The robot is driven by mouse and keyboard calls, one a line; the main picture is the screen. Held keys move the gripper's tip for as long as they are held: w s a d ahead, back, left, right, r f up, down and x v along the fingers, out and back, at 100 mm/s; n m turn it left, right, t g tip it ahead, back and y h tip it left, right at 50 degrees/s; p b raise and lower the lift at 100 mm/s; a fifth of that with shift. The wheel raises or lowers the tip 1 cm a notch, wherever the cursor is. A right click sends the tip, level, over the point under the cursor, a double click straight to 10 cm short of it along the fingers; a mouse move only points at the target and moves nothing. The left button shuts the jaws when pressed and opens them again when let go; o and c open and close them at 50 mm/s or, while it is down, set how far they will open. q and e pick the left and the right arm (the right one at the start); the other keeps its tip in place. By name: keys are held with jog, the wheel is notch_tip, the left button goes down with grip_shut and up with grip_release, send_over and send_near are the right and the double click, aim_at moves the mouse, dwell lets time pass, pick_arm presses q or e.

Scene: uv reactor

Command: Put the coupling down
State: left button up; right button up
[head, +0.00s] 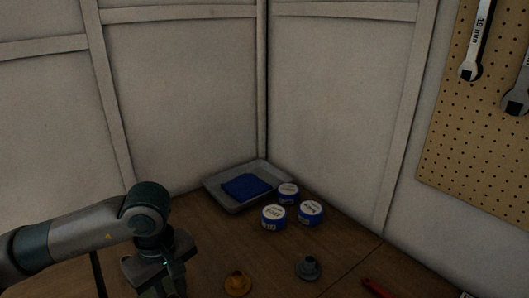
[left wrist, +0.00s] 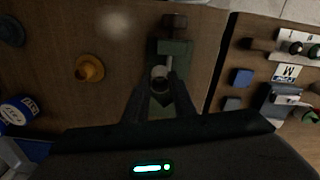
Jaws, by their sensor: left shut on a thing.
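My left gripper (left wrist: 159,88) points down at the table and is shut on a small grey round piece, seemingly the coupling (left wrist: 159,73). A dark green block-like piece (left wrist: 175,47) lies just beyond and under it; I cannot tell whether the coupling touches it. In the head view my left gripper (head: 160,280) is at the bottom left, and its fingertips and the held piece are hidden. An orange flanged piece (head: 237,284) stands on the table to its right, also in the left wrist view (left wrist: 89,68). A grey flanged piece (head: 307,267) stands farther right. My right gripper is not in view.
A grey tray (head: 218,197) with a blue cloth (head: 246,186) is in the back corner. Three blue-and-white tubs (head: 274,218) stand before it. A red-handled tool (head: 376,288) lies at the front right. In the left wrist view, small blocks (left wrist: 241,77) lie at right, past a dark gap.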

pick_arm(q)
jog(key=m, duration=0.4)
jog(key=s+m, duration=0.1)
jog(key=shift+a+f+m, duration=0.4)
jog(key=m, duration=0.4)
jog(key=shift+s+a+f+b, duration=0.25)
jog(key=shift+s+a+b, duration=0.05)
